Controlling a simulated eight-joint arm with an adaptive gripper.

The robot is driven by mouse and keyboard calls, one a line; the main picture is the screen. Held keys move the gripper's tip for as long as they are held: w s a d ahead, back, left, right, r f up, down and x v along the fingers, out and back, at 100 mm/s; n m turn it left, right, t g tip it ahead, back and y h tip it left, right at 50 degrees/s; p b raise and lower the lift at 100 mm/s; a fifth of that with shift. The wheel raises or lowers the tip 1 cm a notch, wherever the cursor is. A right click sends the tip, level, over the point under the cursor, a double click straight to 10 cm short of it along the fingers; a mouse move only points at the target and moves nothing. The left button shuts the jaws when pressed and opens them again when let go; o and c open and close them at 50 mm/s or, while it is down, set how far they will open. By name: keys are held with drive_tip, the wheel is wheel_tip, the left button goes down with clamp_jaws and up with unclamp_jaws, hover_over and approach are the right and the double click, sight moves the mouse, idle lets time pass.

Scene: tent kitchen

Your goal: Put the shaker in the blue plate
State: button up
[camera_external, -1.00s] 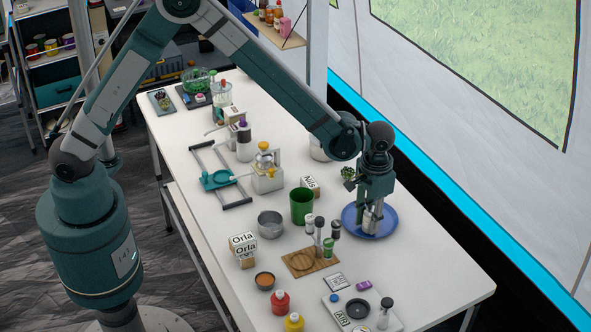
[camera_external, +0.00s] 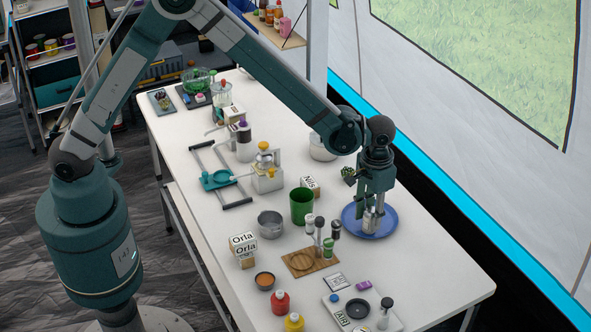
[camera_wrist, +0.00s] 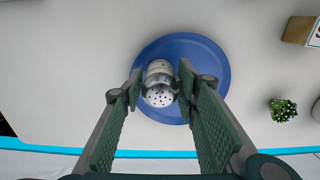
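The shaker (camera_external: 370,221), a silver shaker with a perforated cap, is over the blue plate (camera_external: 389,228) in the external view and appears to stand on it. The wrist view shows the shaker (camera_wrist: 160,84) in front of the blue plate (camera_wrist: 213,75), its holed cap toward the camera. My gripper (camera_external: 373,206) is above the plate, around the shaker's upper part. In the wrist view my gripper (camera_wrist: 161,80) has one finger on each side of the shaker, with narrow gaps visible, so it looks slightly open. The shaker's contact with the plate is hidden.
A green cup (camera_external: 301,206) and several small jars stand left of the plate. A wooden board (camera_external: 309,265) lies in front. A small potted plant (camera_wrist: 283,110) and a labelled box (camera_wrist: 300,30) are at the right in the wrist view. The table right of the plate is clear.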

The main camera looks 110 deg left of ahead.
wheel_tip(320, 180, up, 10)
drive_tip(key=shift+r+p, duration=0.1)
drive_tip(key=shift+p, duration=0.5)
idle(0.4)
drive_tip(key=shift+d+r, duration=0.1)
drive_tip(key=shift+s+d+r, duration=0.1)
drive_tip(key=shift+d+r, duration=0.05)
drive_tip(key=shift+r, duration=0.05)
drive_tip(key=s+d+r+m+t, duration=0.3)
drive_tip(key=s+d+r+m, duration=0.1)
drive_tip(key=s+d+r, duration=1.4)
drive_tip(key=s+d+m+t, duration=0.2)
drive_tip(key=s+d, duration=0.3)
drive_tip(key=s, duration=0.5)
drive_tip(key=s+d+m+t, duration=0.2)
drive_tip(key=s+d, duration=0.3)
drive_tip(key=s, duration=0.5)
drive_tip(key=shift+d+r+m, duration=0.25)
drive_tip(key=shift+r+m, duration=0.2)
drive_tip(key=shift+m, duration=0.05)
